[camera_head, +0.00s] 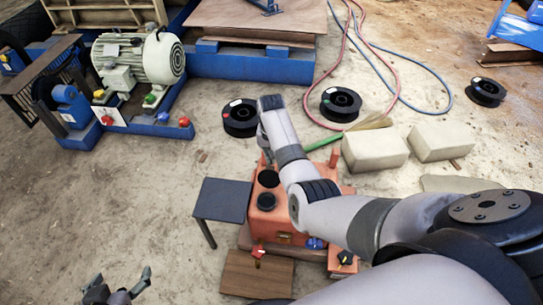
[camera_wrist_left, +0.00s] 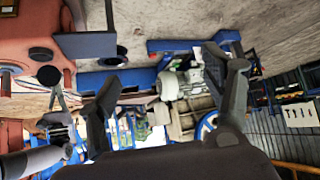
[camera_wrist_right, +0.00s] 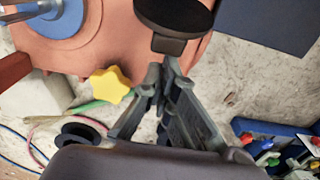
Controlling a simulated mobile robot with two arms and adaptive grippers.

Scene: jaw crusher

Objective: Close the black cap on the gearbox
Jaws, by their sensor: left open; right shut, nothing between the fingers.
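The orange gearbox (camera_head: 262,223) stands on the ground in the middle of the head view. The black cap (camera_head: 267,201) shows as a dark disc on its top, in front of a dark round opening (camera_head: 268,178). In the right wrist view, my right gripper (camera_wrist_right: 160,75) is shut and empty. Its fingertips are close below the black cap (camera_wrist_right: 175,18); contact is unclear. My left gripper (camera_head: 118,288) is open and empty at the lower left, away from the gearbox. It also shows in the left wrist view (camera_wrist_left: 165,70).
A dark flat panel (camera_head: 222,200) stands left of the gearbox, and a wooden board (camera_head: 257,275) lies in front. A yellow knob (camera_wrist_right: 110,85) is beside my right fingertips. Black spools (camera_head: 240,117) and pale blocks (camera_head: 375,150) lie behind.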

